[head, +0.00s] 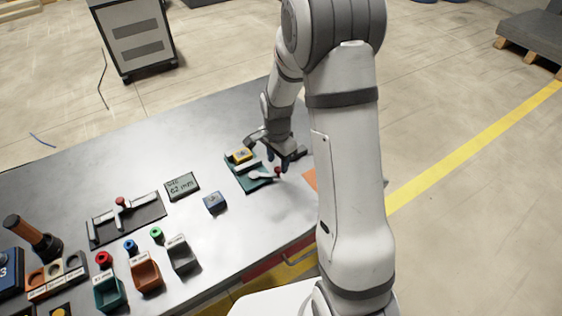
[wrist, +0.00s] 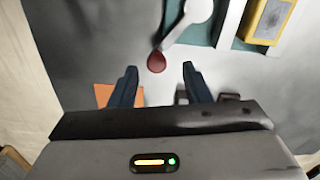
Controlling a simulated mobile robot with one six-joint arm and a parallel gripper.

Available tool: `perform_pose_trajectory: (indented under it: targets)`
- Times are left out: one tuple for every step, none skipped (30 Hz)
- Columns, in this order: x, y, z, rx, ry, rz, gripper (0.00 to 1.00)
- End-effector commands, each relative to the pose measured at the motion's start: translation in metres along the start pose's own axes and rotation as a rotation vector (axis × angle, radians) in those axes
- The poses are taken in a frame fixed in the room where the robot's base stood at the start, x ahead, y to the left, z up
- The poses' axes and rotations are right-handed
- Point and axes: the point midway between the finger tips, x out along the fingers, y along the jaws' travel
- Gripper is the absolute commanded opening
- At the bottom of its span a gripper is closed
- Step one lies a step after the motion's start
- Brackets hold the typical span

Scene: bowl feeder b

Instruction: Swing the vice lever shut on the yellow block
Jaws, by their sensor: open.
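The vice has a teal base (head: 256,184) on the metal table. The yellow block (head: 240,156) sits in it at its far end, and it also shows at the upper right of the wrist view (wrist: 268,20). The pale grey lever (head: 260,176) ends in a red knob (head: 277,170). In the wrist view the lever (wrist: 187,18) runs down to the red knob (wrist: 156,61). My gripper (wrist: 159,69) is open and empty, with the knob lined up between its dark fingertips. I cannot tell how far above the knob they are.
A blue block (head: 215,203) and a small display (head: 182,186) lie left of the vice. A dark plate with a red-knobbed part (head: 125,218) and several coloured bins (head: 146,275) stand further left. An orange patch (head: 309,180) lies at the table's right edge.

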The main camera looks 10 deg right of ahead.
Motion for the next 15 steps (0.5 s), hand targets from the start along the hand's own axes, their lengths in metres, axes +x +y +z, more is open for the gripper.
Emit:
perform_pose_trajectory:
  targets:
    - [0.006, 0.000, 0.000, -0.001, -0.001, 0.003, 0.43]
    - [0.009, 0.000, 0.000, -0.001, -0.001, 0.002, 0.43]
    - [0.013, 0.000, 0.000, -0.001, -0.001, 0.002, 0.43]
    - [0.015, 0.000, 0.000, -0.001, -0.001, 0.002, 0.43]
    - [0.017, 0.000, 0.001, -0.001, -0.001, 0.001, 0.43]
    - [0.019, 0.000, 0.000, -0.002, 0.000, 0.001, 0.43]
    - [0.020, 0.000, 0.001, -0.002, 0.000, 0.000, 0.43]
    - [0.021, 0.000, 0.001, -0.002, 0.000, 0.000, 0.43]
    - [0.021, 0.000, 0.001, -0.002, 0.000, 0.000, 0.43]
    - [0.021, 0.000, 0.001, -0.002, 0.000, 0.000, 0.43]
    - [0.021, 0.000, 0.001, -0.002, 0.000, 0.000, 0.43]
    - [0.021, 0.000, 0.001, -0.002, 0.000, -0.001, 0.43]
    - [0.021, 0.000, 0.001, -0.002, 0.000, -0.001, 0.43]
    - [0.021, 0.000, 0.001, -0.003, 0.000, -0.001, 0.43]
    - [0.021, 0.000, 0.001, -0.003, 0.000, 0.000, 0.42]
